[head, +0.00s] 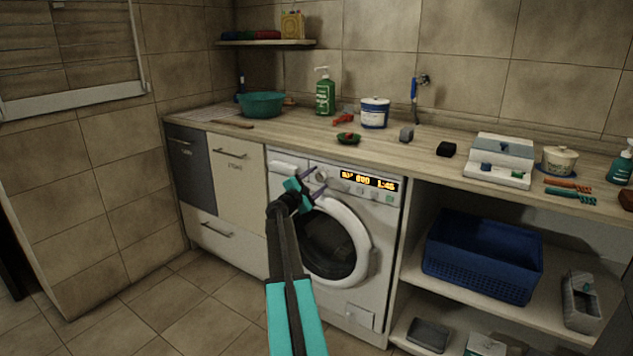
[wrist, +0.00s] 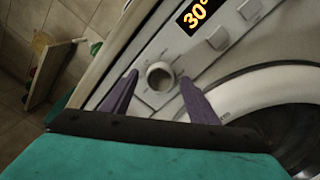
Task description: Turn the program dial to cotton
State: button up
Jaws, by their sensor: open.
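The washing machine (head: 375,224) stands under the counter, with its round door facing me. Its program dial (wrist: 160,77) is a small round pale knob on the front panel, left of the lit display (head: 368,182). In the wrist view the dial lies between and just beyond the two purple fingertips of my gripper (wrist: 157,84). The gripper is open, and I see no clear contact with the dial. In the head view my gripper (head: 314,182) is at the panel and the dial shows beside the fingers. The display reads 30° at its left. The dial's marks are too small to read.
The counter (head: 290,125) above holds a teal basin (head: 261,105), a green pump bottle (head: 325,95) and a blue-white tub (head: 375,113). Right of the machine, a shelf holds a blue basket (head: 483,257). The floor in front is clear.

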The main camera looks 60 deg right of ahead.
jog(key=shift+a, duration=0.15)
jog(key=a, duration=1.3)
jog(key=shift+s+a+f+p, duration=0.2)
jog(key=shift+s+f+p, duration=0.1)
jog(key=shift+f, duration=0.05)
